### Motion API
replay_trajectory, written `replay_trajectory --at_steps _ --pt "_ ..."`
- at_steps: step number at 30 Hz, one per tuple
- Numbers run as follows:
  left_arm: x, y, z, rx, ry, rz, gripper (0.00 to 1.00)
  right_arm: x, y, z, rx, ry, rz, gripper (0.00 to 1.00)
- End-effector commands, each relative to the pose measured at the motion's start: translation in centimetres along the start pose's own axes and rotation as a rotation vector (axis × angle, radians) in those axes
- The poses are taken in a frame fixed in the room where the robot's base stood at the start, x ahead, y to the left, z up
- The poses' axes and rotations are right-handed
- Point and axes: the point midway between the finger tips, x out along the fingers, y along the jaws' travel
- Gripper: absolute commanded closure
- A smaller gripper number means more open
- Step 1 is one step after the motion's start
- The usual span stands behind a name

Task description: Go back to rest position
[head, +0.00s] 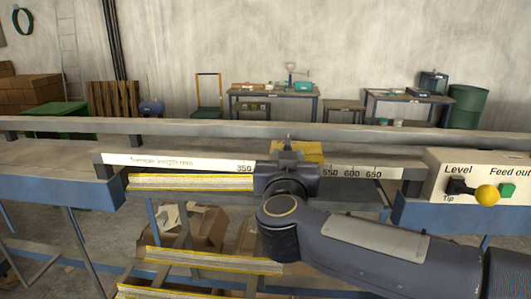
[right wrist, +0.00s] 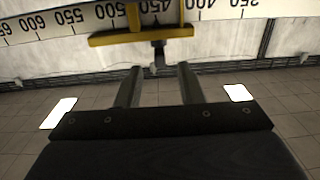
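My right arm comes in from the right in the head view, and its gripper (head: 287,152) is at the ruler (head: 200,163), covering the marks between 350 and 550. A yellow piece (head: 314,150) shows just behind it. In the right wrist view my right gripper (right wrist: 160,75) has its two fingers apart. The yellow piece (right wrist: 140,37) with a dark knob (right wrist: 160,50) lies just beyond the fingertips, with the knob in line with the gap. The fingers do not appear to hold it. My left gripper is not in view.
A control box (head: 475,185) with a yellow-knobbed lever (head: 486,194) and green button (head: 507,191) stands at the right. Yellow-edged strips (head: 190,182) lie below the ruler. Blue-edged rails (head: 70,190) flank the gap. Cardboard boxes (head: 190,228) sit beneath. Workbenches stand at the back wall.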

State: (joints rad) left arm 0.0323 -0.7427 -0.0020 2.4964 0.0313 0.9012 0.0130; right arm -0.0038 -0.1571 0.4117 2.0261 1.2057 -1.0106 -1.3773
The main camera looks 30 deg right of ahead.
Motion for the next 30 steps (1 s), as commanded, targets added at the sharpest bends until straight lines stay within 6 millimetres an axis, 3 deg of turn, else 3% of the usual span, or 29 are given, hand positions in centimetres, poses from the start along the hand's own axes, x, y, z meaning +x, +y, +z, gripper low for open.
replay_trajectory --at_steps 8,14,17,20,24,27,30 --pt "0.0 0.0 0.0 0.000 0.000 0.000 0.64 -0.2 -0.4 -0.3 0.021 0.023 -0.056 0.65" --pt "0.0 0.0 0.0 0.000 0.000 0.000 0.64 -3.0 -3.0 0.4 0.104 0.032 -0.392 0.65" --pt "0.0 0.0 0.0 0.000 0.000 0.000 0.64 -6.0 -4.2 3.5 0.124 -0.084 -0.593 0.65" --pt "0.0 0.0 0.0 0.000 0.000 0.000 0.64 -9.7 -4.1 8.2 0.124 -0.287 -0.735 0.65" --pt "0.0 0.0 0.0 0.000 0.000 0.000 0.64 -15.3 -1.6 16.1 0.109 -0.653 -0.794 0.65" --pt "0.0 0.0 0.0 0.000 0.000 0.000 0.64 -18.7 0.9 20.4 0.098 -0.877 -0.756 0.65" --pt "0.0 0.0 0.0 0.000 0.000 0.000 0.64 -21.2 3.1 23.2 0.090 -1.035 -0.699 0.65"
